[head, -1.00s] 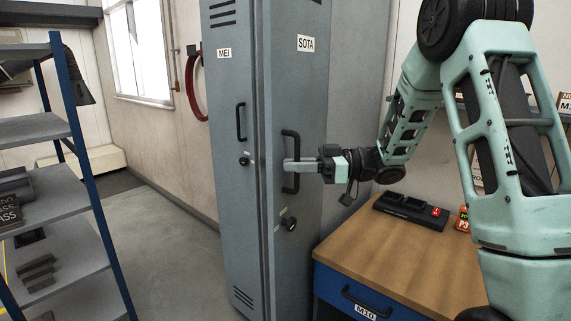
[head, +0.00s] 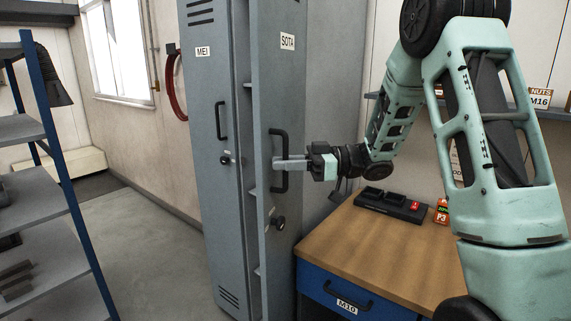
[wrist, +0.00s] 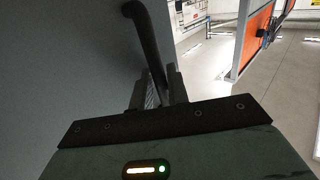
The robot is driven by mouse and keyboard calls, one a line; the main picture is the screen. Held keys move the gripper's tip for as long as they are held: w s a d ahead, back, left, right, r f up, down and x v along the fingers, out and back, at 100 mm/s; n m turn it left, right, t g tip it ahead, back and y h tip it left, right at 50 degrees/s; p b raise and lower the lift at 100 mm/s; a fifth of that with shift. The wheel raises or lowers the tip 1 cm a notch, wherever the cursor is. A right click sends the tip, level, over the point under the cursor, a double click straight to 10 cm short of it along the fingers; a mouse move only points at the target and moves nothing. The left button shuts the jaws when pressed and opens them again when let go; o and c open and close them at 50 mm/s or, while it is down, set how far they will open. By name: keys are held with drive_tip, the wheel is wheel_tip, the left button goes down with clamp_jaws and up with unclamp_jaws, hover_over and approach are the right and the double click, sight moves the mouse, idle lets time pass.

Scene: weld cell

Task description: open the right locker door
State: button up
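The right locker door (head: 288,95), labelled SOTA, stands partly open, with a gap along its left edge and shelves showing inside. Its black bar handle (head: 284,140) is on the door's front, with a round lock below it. My gripper (head: 280,163) is at the handle, its fingers either side of the bar. In the wrist view the handle (wrist: 146,38) runs down between the fingers (wrist: 158,90), which look closed around it. The left locker door (head: 212,110), labelled MEI, is shut.
A workbench (head: 350,240) with a wooden top and blue drawer stands right of the locker, close to the door. A black charger tray (head: 392,205) sits on it. A shelf rack (head: 35,200) is at the left. The floor (head: 150,240) between rack and locker is clear.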

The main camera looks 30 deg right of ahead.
drive_tip(key=b+v, duration=0.5)
drive_tip(key=v, duration=1.2)
drive_tip(key=shift+s+d+f, duration=0.1)
drive_tip(key=shift+d+f, duration=0.05)
